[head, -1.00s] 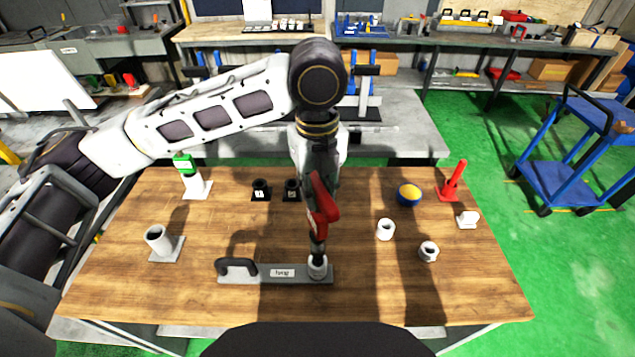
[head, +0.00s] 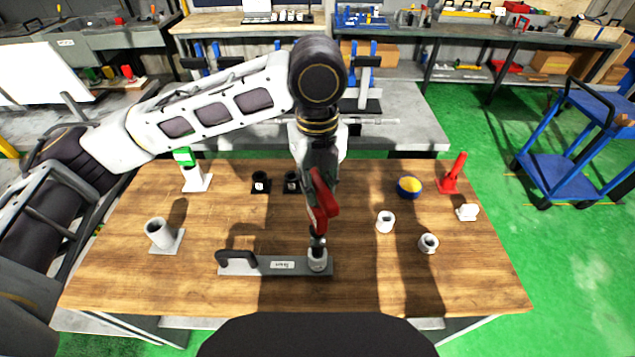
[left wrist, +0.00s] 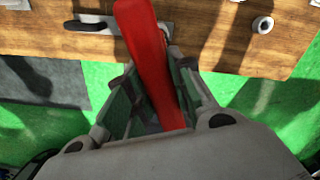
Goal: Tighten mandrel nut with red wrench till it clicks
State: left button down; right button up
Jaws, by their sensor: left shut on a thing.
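My left gripper (head: 320,180) is shut on the red wrench (head: 322,207), above the middle of the table. In the left wrist view the red handle (left wrist: 150,50) runs between the two fingers. The wrench's dark lower end points down at a pale round piece (head: 317,262), seemingly the mandrel nut, at the right end of a flat grey bar (head: 283,266) with a black handle. The dark end reaches the top of this piece; I cannot tell whether it is seated. My right gripper is not in view.
White cylinders (head: 385,221) and (head: 428,243) and a blue-and-yellow bowl (head: 409,187) stand on the right. A red stand (head: 452,176) is at the back right. The table's front right is clear.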

pick_arm(q)
jog(key=shift+f, duration=1.6)
dwell(0.6)
jog(key=shift+f+p, duration=0.2)
jog(key=shift+p, duration=0.1)
dwell(1.6)
jog(key=shift+s+f+m+p, duration=0.15)
jog(key=shift+m+p, duration=0.15)
jog(key=shift+m, duration=0.25)
jog(key=shift+w+f+m+p, duration=0.15)
jog(key=shift+m+p, duration=0.1)
jog(key=shift+m, duration=0.3)
dwell(0.9)
